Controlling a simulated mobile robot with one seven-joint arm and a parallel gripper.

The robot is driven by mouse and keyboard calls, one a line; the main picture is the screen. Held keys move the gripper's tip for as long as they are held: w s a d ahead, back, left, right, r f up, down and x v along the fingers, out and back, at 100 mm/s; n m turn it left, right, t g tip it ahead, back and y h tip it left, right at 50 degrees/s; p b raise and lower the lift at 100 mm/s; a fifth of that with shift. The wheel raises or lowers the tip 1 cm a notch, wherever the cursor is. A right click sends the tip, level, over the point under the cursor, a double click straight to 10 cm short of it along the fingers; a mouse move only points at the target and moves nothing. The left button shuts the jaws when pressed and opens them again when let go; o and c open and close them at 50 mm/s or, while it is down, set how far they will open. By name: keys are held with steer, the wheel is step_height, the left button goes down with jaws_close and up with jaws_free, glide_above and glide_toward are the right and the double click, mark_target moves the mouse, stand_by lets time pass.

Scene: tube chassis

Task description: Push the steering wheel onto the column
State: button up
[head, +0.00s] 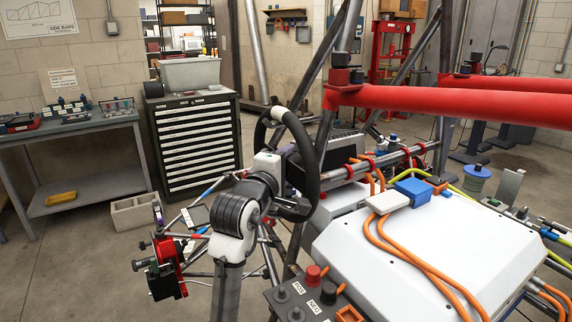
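The steering wheel (308,150) is a black ring standing nearly upright in the middle of the head view, seen at a steep angle. My gripper (291,168) is at the near left side of the wheel, close to its centre. My white and dark hand covers part of the ring and hub. The fingers are dark against the dark wheel, so I cannot tell whether they are open or shut, or whether they touch it. The steering column cannot be made out behind the wheel. Any gap between wheel and column is also hidden.
Chassis tubes surround the wheel, with a thick red padded bar (440,100) at upper right. A white box (430,250) with orange cables (415,262) lies to the right. A switch panel (312,300) is below. A drawer cabinet (196,145) and workbench (75,132) stand behind left.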

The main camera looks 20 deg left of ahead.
steer(key=c, duration=0.8)
steer(key=shift+r+p, duration=1.35)
steer(key=shift+r, duration=0.05)
steer(key=shift+s+a+p, duration=0.45)
steer(key=shift+s+a, duration=2.55)
